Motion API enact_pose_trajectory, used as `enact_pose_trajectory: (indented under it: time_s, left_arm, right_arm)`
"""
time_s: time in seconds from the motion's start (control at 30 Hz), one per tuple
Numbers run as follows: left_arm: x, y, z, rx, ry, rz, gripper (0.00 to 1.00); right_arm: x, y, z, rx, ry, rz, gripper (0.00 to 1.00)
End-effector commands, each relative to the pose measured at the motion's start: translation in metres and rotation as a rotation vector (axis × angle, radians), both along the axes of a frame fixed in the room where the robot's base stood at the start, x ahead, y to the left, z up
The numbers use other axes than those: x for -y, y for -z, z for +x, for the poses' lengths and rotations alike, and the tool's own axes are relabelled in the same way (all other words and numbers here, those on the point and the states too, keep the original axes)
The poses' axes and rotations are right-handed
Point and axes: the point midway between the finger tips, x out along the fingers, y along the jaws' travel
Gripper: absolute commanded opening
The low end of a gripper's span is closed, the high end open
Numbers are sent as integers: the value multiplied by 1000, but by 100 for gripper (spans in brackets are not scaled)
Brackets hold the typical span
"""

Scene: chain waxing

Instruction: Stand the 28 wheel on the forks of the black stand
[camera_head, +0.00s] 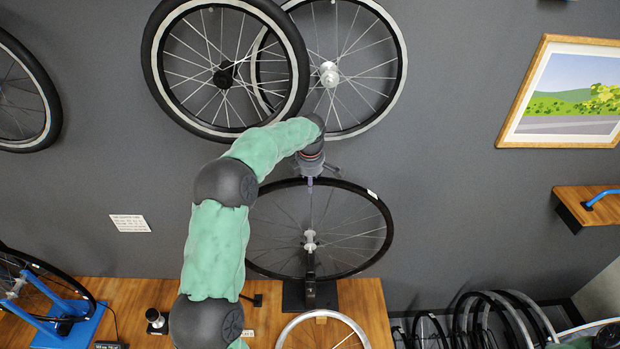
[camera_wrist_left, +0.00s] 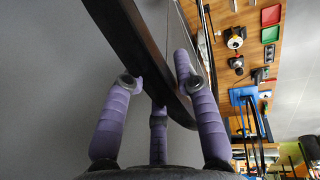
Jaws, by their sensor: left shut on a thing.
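A large spoked wheel with a black rim (camera_head: 387,208), apparently the 28 wheel, is upright in front of the grey wall in the head view. My left gripper (camera_head: 312,178) is shut on the top of its rim. In the left wrist view the purple fingers (camera_wrist_left: 158,88) close around the dark rim (camera_wrist_left: 140,45). The black stand (camera_head: 310,292) is on the bench below. Its upright reaches up to the silver hub (camera_head: 310,240). I cannot tell whether the axle rests in the forks. My right gripper is out of view.
Two wheels (camera_head: 398,60) hang on the wall above, one with a black tyre (camera_head: 150,62). The wooden bench (camera_head: 372,300) carries a light-rimmed wheel (camera_head: 358,330) in front of the stand and a blue stand (camera_head: 85,325) at left. Several wheels (camera_head: 490,310) stand at lower right.

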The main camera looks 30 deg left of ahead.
Motion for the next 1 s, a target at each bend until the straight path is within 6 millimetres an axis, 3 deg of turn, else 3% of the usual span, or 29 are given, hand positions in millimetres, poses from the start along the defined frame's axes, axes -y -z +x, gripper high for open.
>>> enact_pose_trajectory:
  time_s: [1.0]
  left_arm:
    - [-1, 102, 1, 6, -2, 1, 0]
  right_arm:
    - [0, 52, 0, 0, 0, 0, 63]
